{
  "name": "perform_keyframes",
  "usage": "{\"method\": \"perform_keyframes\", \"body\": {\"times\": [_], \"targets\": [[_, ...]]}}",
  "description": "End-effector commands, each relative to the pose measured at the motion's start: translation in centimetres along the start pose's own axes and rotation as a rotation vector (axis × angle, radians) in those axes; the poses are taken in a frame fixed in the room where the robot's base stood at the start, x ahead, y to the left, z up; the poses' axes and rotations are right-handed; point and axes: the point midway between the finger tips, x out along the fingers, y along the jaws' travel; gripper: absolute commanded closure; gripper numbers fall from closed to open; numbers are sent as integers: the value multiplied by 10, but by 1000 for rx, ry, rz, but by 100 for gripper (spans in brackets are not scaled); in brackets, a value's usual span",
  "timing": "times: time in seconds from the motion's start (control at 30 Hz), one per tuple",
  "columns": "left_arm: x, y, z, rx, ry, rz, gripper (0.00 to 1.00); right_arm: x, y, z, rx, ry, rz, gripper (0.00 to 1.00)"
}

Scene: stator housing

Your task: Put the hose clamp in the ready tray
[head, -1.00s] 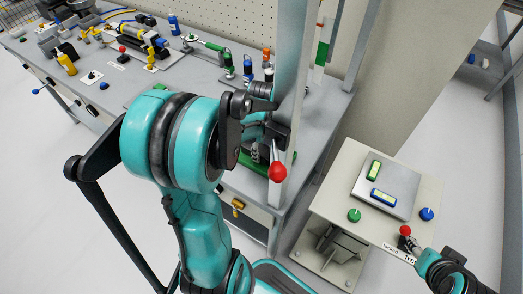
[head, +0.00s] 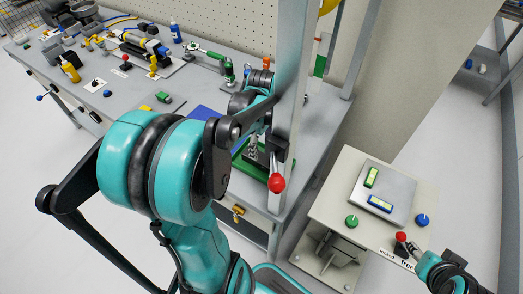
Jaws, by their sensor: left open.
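I cannot make out the hose clamp for sure in the head view. A green tray (head: 237,168) lies near the bench's front right corner, partly covered by my left arm and the grey post; I cannot tell whether it is the ready tray. A blue flat surface (head: 207,113) shows behind my left arm. My left gripper (head: 253,147) points down over the green tray, open, mostly hidden by my own arm and the post. Whether anything lies between its fingers is not visible. My right arm reaches in at the lower right; its gripper (head: 413,249) is too small and dark to read.
The grey post (head: 293,75) stands close to my left arm. A red-knobbed lever (head: 277,183) sits at its foot. A side table (head: 330,205) holds a panel, buttons and another red-knobbed lever (head: 400,237).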

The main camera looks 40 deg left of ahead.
Motion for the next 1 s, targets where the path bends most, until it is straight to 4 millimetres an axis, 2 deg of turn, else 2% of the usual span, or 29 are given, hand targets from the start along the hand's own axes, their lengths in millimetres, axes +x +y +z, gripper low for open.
{"method": "perform_keyframes", "body": {"times": [0.03, 0.1, 0.3, 1.0], "targets": [[-15, 0, 0, 0, 0, 0, 37, -6, 0, -4, 0, 0, 0, 55], [-27, 0, 0, 0, 0, 0, 37, -10, 0, -7, 0, 0, 0, 55], [-46, 0, 0, 0, 0, 0, 37, -14, 0, -10, 0, 0, 0, 55], [-48, 0, 0, 0, 0, 0, 37, -14, 0, -10, 0, 0, 0, 55]]}}
